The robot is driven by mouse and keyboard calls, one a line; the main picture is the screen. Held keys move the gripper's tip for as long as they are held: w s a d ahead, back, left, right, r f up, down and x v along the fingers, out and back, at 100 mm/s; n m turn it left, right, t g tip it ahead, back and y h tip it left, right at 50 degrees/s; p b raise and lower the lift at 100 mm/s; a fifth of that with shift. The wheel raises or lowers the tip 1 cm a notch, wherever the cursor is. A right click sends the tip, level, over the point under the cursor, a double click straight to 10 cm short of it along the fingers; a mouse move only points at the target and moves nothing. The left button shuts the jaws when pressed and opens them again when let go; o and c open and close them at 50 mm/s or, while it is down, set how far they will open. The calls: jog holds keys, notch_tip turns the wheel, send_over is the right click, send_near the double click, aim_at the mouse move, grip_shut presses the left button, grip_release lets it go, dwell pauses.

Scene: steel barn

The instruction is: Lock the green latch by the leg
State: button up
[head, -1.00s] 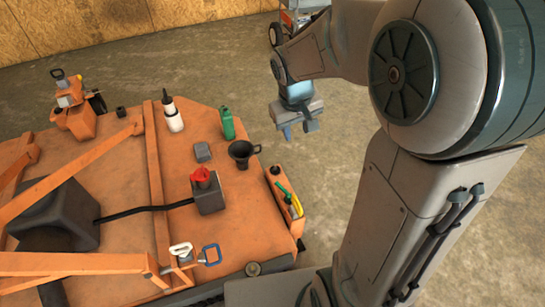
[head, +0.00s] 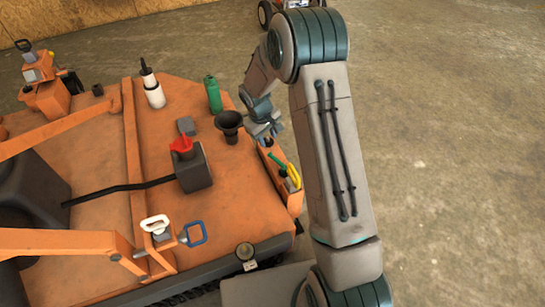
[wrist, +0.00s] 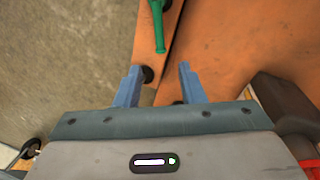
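No green part is clearly recognisable as a latch. A thin green handle (head: 277,162) slants out of the narrow orange side tray (head: 296,203), beside a yellow piece; whether it is the latch I cannot tell. A green handle (wrist: 157,25), probably the same, shows in the wrist view above the fingers. My gripper (head: 268,136) is low by the deck's right edge, beside the black funnel. In the wrist view my gripper (wrist: 158,84) has its blue fingers apart with nothing between them. The leg cannot be made out.
The orange deck (head: 100,215) carries a green bottle (head: 214,94), the funnel (head: 230,123), a white bottle (head: 153,90) and a dark box with a red top (head: 192,168). White (head: 155,224) and blue (head: 193,234) loop handles stand at the near edge. Floor right is clear.

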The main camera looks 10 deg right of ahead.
aim_at(273, 156)
jog(key=f+b, duration=0.1)
jog(key=f, duration=0.2)
jog(key=d+f+b, duration=0.1)
jog(key=f, duration=0.3)
jog(key=w+d+f+b, duration=0.1)
jog(key=f, duration=0.3)
jog(key=shift+b, duration=0.35)
grip_shut()
